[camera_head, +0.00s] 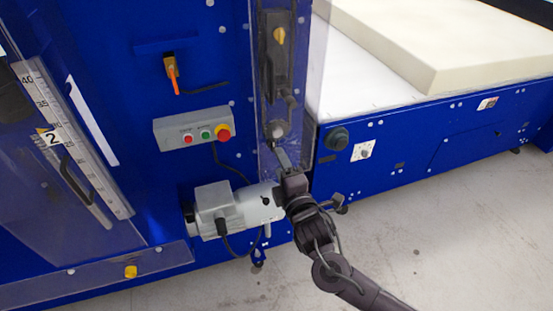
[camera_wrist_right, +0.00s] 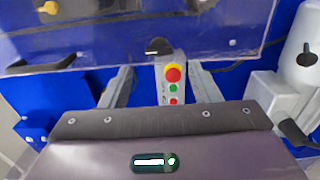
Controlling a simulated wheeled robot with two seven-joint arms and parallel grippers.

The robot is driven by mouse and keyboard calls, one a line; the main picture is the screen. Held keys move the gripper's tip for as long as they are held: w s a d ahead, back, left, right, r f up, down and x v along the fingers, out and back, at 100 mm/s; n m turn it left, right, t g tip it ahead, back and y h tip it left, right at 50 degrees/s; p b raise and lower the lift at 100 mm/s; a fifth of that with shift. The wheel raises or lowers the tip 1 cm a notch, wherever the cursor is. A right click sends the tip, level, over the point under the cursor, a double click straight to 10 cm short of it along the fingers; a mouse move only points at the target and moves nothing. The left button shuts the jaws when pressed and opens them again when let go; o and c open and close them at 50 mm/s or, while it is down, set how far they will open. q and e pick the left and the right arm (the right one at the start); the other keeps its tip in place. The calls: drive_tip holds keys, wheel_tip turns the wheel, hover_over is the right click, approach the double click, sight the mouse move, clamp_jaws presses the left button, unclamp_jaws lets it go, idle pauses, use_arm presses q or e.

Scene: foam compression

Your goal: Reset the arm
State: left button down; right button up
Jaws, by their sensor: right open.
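My right arm comes in from the lower right in the head view. Its gripper (camera_head: 281,155) is in front of the blue machine's clear panel, above the grey motor. In the right wrist view the gripper (camera_wrist_right: 160,82) is open, its two fingers apart with nothing held between them. The grey control box (camera_head: 168,134) with red and green buttons and a red-yellow emergency stop is left of the gripper in the head view. In the wrist view the control box (camera_wrist_right: 159,92) shows behind the gap between the fingers. My left gripper is not in view.
The blue machine (camera_head: 150,75) fills the left and middle. A grey motor (camera_head: 243,208) is just below the gripper. A clear panel (camera_head: 312,75) stands close by. A cream foam block (camera_head: 440,45) lies on a white bed (camera_head: 350,85) at right. The floor (camera_head: 450,220) is clear at lower right.

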drive_tip(key=v, duration=0.2)
drive_tip(key=shift+s+d, duration=0.1)
drive_tip(key=shift+s, duration=0.15)
drive_tip(key=shift+f, duration=0.1)
